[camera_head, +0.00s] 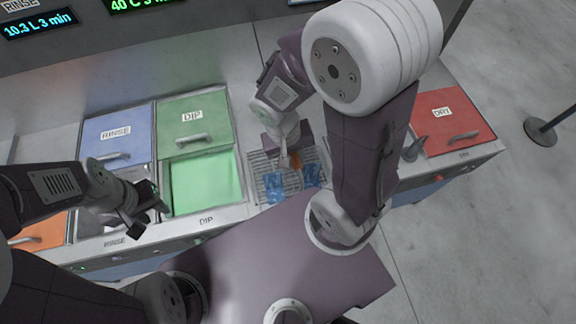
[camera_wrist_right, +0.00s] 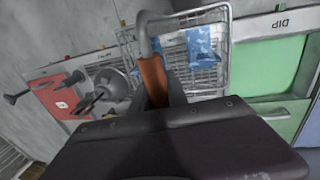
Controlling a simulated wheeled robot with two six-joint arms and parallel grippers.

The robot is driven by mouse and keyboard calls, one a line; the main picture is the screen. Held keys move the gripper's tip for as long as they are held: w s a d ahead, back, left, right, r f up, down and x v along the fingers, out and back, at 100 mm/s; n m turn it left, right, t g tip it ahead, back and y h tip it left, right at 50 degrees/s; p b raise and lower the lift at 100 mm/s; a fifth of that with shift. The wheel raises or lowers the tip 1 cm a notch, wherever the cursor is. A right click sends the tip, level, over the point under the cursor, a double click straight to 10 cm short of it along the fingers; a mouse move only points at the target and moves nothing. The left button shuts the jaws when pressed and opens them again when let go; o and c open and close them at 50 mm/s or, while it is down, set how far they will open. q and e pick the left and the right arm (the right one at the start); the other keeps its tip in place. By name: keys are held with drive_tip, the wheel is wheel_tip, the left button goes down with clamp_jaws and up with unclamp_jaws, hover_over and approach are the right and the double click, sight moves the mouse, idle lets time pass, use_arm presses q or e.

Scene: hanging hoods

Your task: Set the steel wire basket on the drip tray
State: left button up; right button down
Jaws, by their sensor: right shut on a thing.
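The steel wire basket (camera_wrist_right: 211,75) shows in the right wrist view with blue cloth pieces (camera_wrist_right: 202,46) in it and an orange grip (camera_wrist_right: 153,82) on its bent handle. My right gripper (camera_wrist_right: 156,97) is shut on that orange grip. In the head view the blue pieces (camera_head: 312,176) lie over the slatted grey drip tray (camera_head: 256,163), between the green bath and the right part of the counter. The basket's thin wires blend with the slats, so I cannot tell whether it touches the tray. My left gripper (camera_head: 146,208) is open and empty at the left, near the rinse bath.
The dip bath (camera_head: 200,183) stands open with green inside, beside the tray. A green DIP lid (camera_head: 193,122), blue RINSE lid (camera_head: 117,130) and red DRY lid (camera_head: 450,118) lie along the counter. A dark grey fixture (camera_head: 414,149) stands beside the red lid. A post base (camera_head: 540,131) is on the floor.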

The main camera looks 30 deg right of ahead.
drive_tip(key=w+d+f+p, duration=0.3)
drive_tip(key=w+f, duration=0.8)
drive_tip(key=shift+w+d, duration=0.2)
drive_tip(key=shift+d, duration=0.1)
drive_tip(key=shift+s+f, duration=0.1)
drive_tip(key=shift+f, duration=0.1)
drive_tip(key=c, duration=1.3)
unclamp_jaws()
drive_tip(key=shift+s, duration=0.1)
